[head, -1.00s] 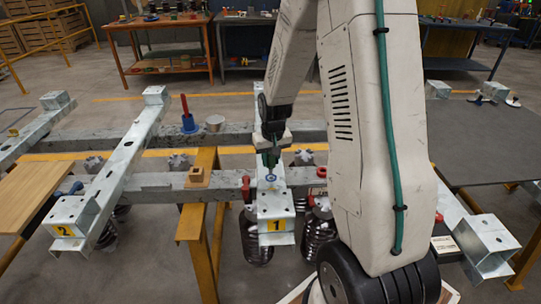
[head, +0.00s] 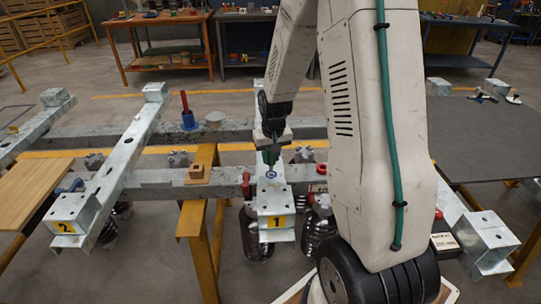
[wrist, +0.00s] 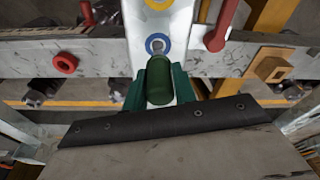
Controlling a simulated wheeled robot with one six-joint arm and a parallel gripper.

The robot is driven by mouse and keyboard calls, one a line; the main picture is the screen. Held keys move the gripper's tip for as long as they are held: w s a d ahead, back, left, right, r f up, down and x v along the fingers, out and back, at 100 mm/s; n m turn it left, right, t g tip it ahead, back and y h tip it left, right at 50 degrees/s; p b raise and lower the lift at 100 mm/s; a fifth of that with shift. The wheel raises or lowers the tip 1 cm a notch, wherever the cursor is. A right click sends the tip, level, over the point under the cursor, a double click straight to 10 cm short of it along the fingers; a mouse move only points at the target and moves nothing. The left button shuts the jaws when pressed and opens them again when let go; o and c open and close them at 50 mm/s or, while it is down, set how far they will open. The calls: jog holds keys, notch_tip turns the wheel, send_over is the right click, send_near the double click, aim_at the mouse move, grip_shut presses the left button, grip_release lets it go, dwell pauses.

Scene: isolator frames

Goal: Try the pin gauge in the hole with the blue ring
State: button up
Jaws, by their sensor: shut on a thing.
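My gripper (wrist: 160,88) has green fingers, shut on the dark green cylindrical handle of the pin gauge (wrist: 159,82). The blue ring (wrist: 157,44) lies around a hole on the galvanized beam, just beyond the handle in the wrist view. In the head view my gripper (head: 270,155) hangs low over beam 1 (head: 275,203), and the blue ring (head: 270,172) shows just below it, in front of the fingers. The gauge's pin is hidden, and I cannot tell whether it touches the beam.
A red handle (wrist: 220,28), a red ring (wrist: 65,62) and a wooden block (wrist: 270,66) are on the cross beam.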

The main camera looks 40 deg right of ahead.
jog(key=shift+f, duration=1.1)
dwell(0.4)
jog(key=shift+r, duration=3.75)
